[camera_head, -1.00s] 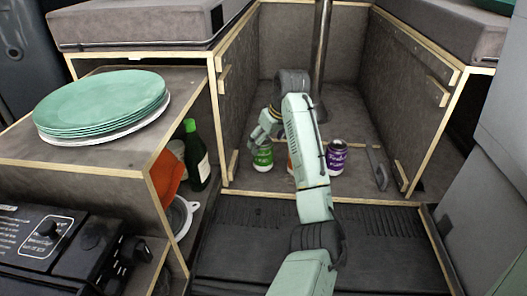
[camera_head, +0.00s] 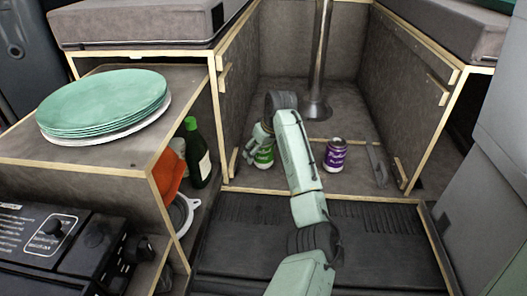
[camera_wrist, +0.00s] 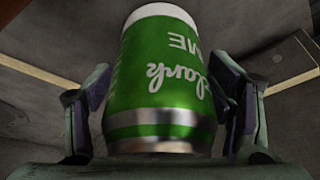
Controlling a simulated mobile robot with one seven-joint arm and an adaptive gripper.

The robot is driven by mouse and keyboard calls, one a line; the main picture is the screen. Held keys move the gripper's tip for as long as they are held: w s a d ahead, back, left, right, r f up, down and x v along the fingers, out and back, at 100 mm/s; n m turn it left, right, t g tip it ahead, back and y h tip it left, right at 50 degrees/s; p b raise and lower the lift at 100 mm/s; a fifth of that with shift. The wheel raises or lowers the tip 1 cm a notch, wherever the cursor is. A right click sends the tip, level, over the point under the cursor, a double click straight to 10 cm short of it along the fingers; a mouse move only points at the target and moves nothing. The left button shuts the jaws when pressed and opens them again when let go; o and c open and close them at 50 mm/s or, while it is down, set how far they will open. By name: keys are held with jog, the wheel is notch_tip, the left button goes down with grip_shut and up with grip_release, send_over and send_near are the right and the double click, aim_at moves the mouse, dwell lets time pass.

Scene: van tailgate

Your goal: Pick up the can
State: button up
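The green can (camera_head: 265,156) with white lettering is on the floor area of the open bay, near its left front edge. My gripper (camera_head: 257,143) is at this can, with a finger on its left side in the head view. In the wrist view the can (camera_wrist: 160,85) fills the space between the two fingers (camera_wrist: 163,105), and both pads appear to touch its sides. I cannot tell whether its base is on the floor. A purple can (camera_head: 335,155) stands upright to the right of my arm.
A metal post (camera_head: 319,60) rises behind my arm. Wooden-edged walls enclose the bay left and right. A green bottle (camera_head: 196,155) stands on the left shelf, below stacked plates (camera_head: 105,100). A grey bar-like piece (camera_head: 376,163) lies right of the purple can.

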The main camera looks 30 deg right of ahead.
jog(key=c, duration=1.3)
jog(key=shift+c, duration=0.5)
jog(key=shift+r, duration=0.15)
jog(key=shift+w+r, duration=0.1)
jog(key=shift+r, duration=0.4)
notch_tip(320, 180, up, 2)
jog(key=shift+r+b, duration=0.25)
jog(key=shift+b, duration=0.1)
jog(key=s+a, duration=0.3)
jog(key=s, duration=0.4)
jog(key=s+a+r, duration=0.1)
jog(key=s+a, duration=0.2)
jog(key=s, duration=0.5)
